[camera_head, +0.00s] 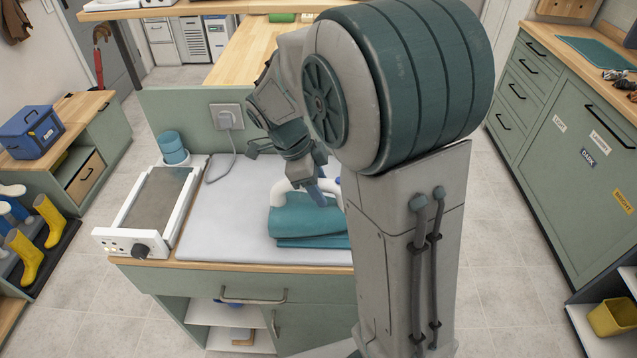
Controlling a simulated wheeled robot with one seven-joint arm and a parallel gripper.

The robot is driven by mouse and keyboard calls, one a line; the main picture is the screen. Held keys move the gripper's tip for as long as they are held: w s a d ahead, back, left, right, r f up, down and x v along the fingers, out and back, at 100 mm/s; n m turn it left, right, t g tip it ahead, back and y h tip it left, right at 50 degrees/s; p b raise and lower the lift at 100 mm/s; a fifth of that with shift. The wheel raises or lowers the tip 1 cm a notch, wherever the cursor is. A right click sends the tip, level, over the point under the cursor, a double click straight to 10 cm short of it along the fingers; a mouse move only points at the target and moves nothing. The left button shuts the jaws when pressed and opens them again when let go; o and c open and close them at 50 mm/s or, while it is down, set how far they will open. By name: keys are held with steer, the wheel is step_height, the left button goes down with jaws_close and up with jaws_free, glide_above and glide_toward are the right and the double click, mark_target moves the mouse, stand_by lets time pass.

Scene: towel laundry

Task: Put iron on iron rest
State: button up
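The iron (279,188) is partly visible on the counter: a pale curved handle shows above a folded teal towel (305,228). Its body is hard to separate from the towel and is partly hidden by my arm. My gripper (316,190) points down at the handle, with a blue-grey finger overlapping it. Whether the fingers are closed around the handle is not clear. A white-framed unit with a dark flat top and a front knob (150,205), which looks like the iron rest, stands left of the pale ironing surface (215,225). Its dark top is empty.
A teal cylinder (172,147) stands at the unit's back end. A cord runs from the wall socket (227,117) down to the counter. A low green panel (190,105) edges the counter's back. The left part of the ironing surface is clear. My arm hides the right part.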

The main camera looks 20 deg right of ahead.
steer(key=shift+r, duration=0.2)
steer(key=b+v, duration=0.1)
steer(key=v, duration=1)
steer(key=shift+a+r, duration=0.2)
steer(key=shift+r, duration=0.1)
steer(key=shift+s+d+n, duration=0.1)
steer(key=shift+s+n, duration=0.05)
steer(key=shift+n, duration=0.15)
steer(key=s+d+f+n+t+y, duration=0.2)
steer(key=s+f+n, duration=0.1)
steer(key=s+n, duration=0.4)
steer(key=s+d+f+n+t+y, duration=0.2)
steer(key=s+n, duration=0.6)
steer(key=n, duration=0.6)
steer(key=shift+s+f+t, duration=0.2)
steer(key=shift+f+t, duration=0.1)
steer(key=shift+f, duration=0.5)
